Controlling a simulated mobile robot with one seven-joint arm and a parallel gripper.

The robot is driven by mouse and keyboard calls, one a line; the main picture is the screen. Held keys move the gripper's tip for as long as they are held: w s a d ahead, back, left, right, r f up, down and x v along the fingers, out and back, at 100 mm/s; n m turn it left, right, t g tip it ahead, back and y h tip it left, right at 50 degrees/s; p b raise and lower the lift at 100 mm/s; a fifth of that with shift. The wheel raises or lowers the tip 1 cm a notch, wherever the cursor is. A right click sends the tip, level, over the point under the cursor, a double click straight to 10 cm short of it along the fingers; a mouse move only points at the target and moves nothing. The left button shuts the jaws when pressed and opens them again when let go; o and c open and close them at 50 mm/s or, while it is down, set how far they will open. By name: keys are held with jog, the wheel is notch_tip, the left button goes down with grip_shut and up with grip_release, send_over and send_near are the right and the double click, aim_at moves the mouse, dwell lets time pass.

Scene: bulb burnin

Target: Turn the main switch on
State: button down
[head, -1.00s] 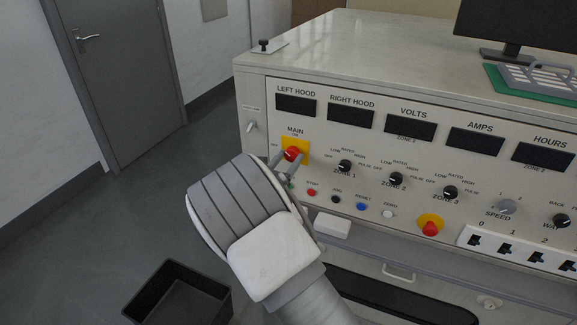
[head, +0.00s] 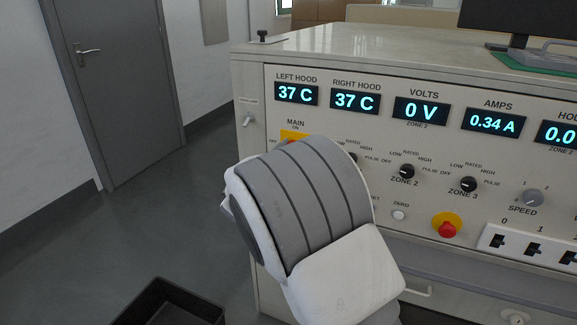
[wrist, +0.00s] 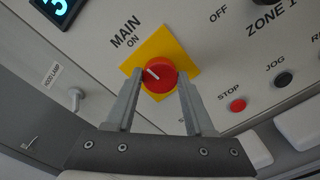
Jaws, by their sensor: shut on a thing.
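The main switch is a red round knob (wrist: 158,75) on a yellow square plate (wrist: 176,45), seen in the wrist view under the word MAIN. Its white mark points up-left, toward the ON label. My gripper (wrist: 160,81) is shut on the knob, with one finger at each side. In the head view my arm's wrist covers most of the knob and the fingers; only a part of the yellow plate (head: 292,134) shows. The panel displays are lit, with 37 C on the left hood display (head: 297,94) and 0 V on the volts display (head: 421,110).
A small hood lamp toggle (wrist: 75,98) is left of the switch. A black bin (head: 172,302) stands on the floor.

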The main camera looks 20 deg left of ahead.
jog(key=shift+m+b, duration=0.6)
jog(key=shift+c, duration=1.3)
grip_release()
jog(key=s+a+p, duration=0.1)
jog(key=s+p, duration=0.2)
jog(key=s, duration=1.4)
jog(key=shift+s+a, duration=0.2)
